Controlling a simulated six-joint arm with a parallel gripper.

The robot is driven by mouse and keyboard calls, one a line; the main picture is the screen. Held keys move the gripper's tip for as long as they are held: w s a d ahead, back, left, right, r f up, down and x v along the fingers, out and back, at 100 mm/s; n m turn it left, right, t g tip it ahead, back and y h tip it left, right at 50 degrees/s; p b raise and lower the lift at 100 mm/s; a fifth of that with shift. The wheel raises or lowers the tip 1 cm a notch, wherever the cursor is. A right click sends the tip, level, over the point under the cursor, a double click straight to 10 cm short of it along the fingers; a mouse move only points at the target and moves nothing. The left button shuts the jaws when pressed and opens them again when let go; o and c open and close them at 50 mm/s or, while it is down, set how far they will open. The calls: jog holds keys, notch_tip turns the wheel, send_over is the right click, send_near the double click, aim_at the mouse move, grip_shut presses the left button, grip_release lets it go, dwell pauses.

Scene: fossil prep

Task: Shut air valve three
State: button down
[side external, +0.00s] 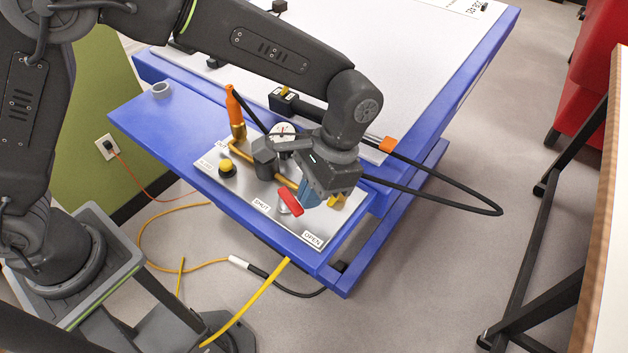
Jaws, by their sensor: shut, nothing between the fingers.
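A metal valve panel (228,193) lies on the front part of the blue table, with labels reading SHUT (261,205) and OPEN (312,240). A red lever handle (290,201) sits on the panel between these labels, slanting down to the right. My gripper (309,196) is just above and right of the red handle, pointing down, with its fingers shut and nothing held. I cannot tell whether it touches the handle. It hides part of the panel behind it. No number for the valve is readable.
The panel also carries a yellow button (227,167), a round gauge (283,131), brass pipe and an upright orange-handled tool (235,112). A black hose (470,205) loops off the blue table (160,130) to the right. A grey ring (161,90) stands on the table's left.

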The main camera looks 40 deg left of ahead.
aim_at(293, 231)
jog(key=s+m+y, duration=0.1)
jog(key=m, duration=0.2)
jog(key=shift+s+t, duration=0.2)
jog(key=shift+t, duration=0.1)
jog(key=m, duration=0.1)
jog(key=s+m+t+y, duration=0.1)
jog(key=m, duration=0.1)
jog(key=shift+s+a+m, duration=0.1)
jog(key=shift+s+m, duration=0.15)
jog(key=shift+m, duration=0.05)
jog(key=m, duration=0.1)
jog(key=s+m+t, duration=0.1)
jog(key=m, duration=0.1)
jog(key=shift+s+a, duration=0.15)
jog(key=shift+a, duration=0.2)
jog(key=shift+s+a+m+t+y, duration=0.15)
jog(key=shift+a+m+t, duration=0.1)
jog(key=shift+m, duration=0.4)
jog(key=shift+s+a+m+t+y, duration=0.1)
jog(key=shift+s+m+t, duration=0.15)
jog(key=shift+m, duration=0.35)
jog(key=shift+s+a+m+t+y, duration=0.1)
jog(key=shift+a+m+t, duration=0.15)
jog(key=shift+m, duration=0.4)
jog(key=d, duration=0.4)
jog(key=shift+d+f, duration=0.1)
jog(key=shift+d, duration=0.05)
jog(key=v, duration=1)
jog(key=shift+w, duration=0.15)
